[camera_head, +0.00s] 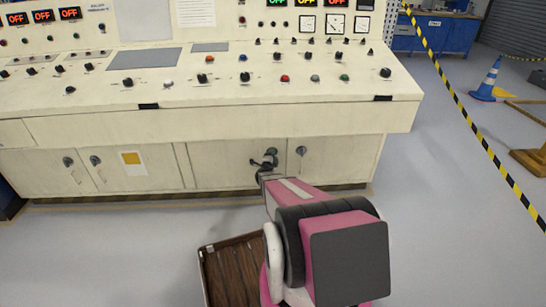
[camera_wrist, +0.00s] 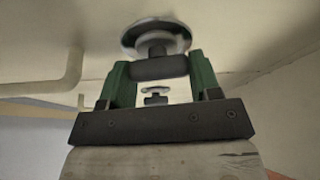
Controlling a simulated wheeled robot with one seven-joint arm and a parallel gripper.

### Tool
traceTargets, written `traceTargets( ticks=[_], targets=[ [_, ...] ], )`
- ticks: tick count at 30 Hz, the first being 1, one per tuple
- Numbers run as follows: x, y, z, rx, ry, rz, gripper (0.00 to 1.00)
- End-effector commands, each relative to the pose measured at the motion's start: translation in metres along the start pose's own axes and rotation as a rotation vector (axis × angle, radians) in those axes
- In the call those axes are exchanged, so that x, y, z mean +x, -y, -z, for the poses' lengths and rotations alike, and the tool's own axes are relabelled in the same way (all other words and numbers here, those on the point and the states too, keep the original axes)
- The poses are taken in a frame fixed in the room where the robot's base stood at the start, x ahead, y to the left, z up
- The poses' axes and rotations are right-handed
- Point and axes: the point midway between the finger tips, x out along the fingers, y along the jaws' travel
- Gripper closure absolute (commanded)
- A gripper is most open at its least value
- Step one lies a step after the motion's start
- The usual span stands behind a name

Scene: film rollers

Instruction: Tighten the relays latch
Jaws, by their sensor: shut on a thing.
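A dark latch (camera_head: 270,153) sits on the pale cabinet doors below the console. In the head view my gripper (camera_head: 263,168) is up against it, and my arm partly covers that spot. In the wrist view my gripper (camera_wrist: 160,75) has its two green fingers shut on the dark grip of the latch (camera_wrist: 158,68). The latch's round metal plate (camera_wrist: 155,36) shows just beyond the fingers. No label naming the latch is readable, and I cannot tell exactly how far it is turned.
Another latch (camera_head: 301,151) is close by on the right-hand door. A smaller round fitting (camera_wrist: 155,97) shows between the fingers, and a bent door handle (camera_wrist: 62,80) is at left. The console (camera_head: 210,125) overhangs the doors. A yellow-black barrier tape (camera_head: 470,122) crosses at right.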

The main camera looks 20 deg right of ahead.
Motion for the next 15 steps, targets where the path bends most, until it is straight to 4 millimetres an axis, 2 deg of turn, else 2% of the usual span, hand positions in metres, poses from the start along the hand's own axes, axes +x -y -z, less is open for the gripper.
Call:
traceTargets(
  ticks=[6, 15],
  targets=[
    [-0.0005, -0.0008, -0.0002, 0.096, 0.002, -0.042, 0.66],
    [-0.0002, -0.0013, -0.0003, 0.150, 0.002, -0.065, 0.66]
  ],
)
